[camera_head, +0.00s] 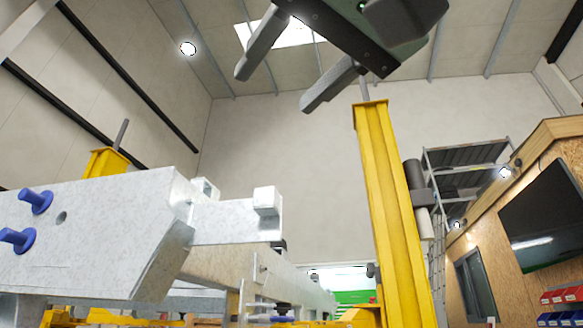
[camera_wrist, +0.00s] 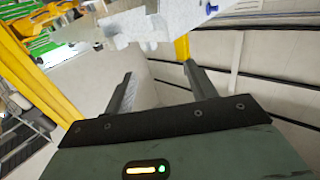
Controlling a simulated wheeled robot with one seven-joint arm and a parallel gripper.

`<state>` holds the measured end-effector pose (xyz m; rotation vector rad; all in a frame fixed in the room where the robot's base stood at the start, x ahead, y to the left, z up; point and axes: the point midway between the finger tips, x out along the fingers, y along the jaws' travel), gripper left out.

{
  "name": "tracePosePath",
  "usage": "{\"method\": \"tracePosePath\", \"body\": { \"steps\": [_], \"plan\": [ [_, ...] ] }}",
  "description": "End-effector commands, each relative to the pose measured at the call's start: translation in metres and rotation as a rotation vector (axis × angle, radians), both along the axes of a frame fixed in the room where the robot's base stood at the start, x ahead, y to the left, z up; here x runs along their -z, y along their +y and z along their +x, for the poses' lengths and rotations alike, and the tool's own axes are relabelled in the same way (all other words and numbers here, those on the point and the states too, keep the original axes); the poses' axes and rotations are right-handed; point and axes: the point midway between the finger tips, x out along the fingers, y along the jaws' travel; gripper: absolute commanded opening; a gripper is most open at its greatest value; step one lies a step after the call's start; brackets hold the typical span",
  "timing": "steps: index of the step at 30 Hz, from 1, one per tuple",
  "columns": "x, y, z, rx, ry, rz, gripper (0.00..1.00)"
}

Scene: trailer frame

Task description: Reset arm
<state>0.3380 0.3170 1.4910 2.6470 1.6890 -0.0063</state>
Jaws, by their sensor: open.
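My gripper (camera_head: 277,80) hangs in the upper middle of the head view, its two dark fingers apart with nothing between them. In the wrist view my gripper (camera_wrist: 160,88) also shows open and empty. The galvanized trailer frame (camera_head: 90,235) lies below and to the left of it in the head view, clear of the fingers. Two blue pins (camera_head: 38,201) stick out of the frame's side at the far left. The trailer frame also shows at the top of the wrist view (camera_wrist: 185,20).
A yellow post (camera_head: 390,210) stands upright right of the frame, close below my gripper in the picture. A second yellow post (camera_head: 104,163) stands behind the frame. At right are a wooden cabin (camera_head: 500,240), a dark screen (camera_head: 548,215), scaffolding stairs, and red and blue bins (camera_head: 562,308).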

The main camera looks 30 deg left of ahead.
Motion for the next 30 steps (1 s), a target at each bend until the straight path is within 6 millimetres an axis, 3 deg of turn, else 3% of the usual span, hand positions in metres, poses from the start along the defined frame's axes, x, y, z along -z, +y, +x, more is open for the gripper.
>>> {"method": "tracePosePath", "body": {
  "steps": [23, 26, 29, 30],
  "plan": [
    [0.002, 0.002, 0.003, 0.001, 0.001, -0.003, 0.56],
    [0.025, 0.006, 0.016, 0.020, 0.024, -0.050, 0.56],
    [0.073, 0.011, 0.040, 0.056, 0.070, -0.145, 0.56],
    [0.098, 0.011, 0.052, 0.075, 0.096, -0.193, 0.56]
  ]
}}
